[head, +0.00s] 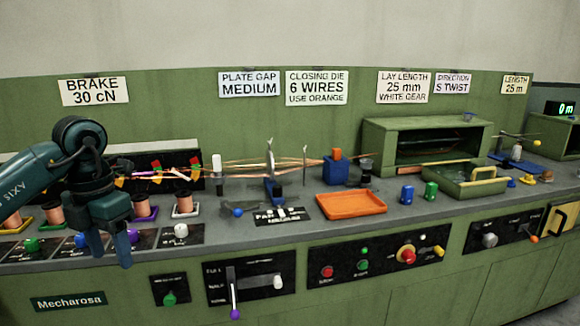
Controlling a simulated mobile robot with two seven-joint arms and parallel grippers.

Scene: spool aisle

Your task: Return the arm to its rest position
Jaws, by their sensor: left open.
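My left arm comes in from the left edge. Its dark teal gripper (107,245) points down in front of the bench's front edge at the left. The jaws are open, with nothing visible between them. The gripper is apart from the knobs and spools behind it, and it hides part of the bench there. My right gripper is not in view.
Copper spools (182,203) stand behind the gripper. An orange tray (350,204), a blue die block (335,172) and a green housing (425,140) are farther right. Levers and buttons (364,265) line the front panel. Space before the bench looks clear.

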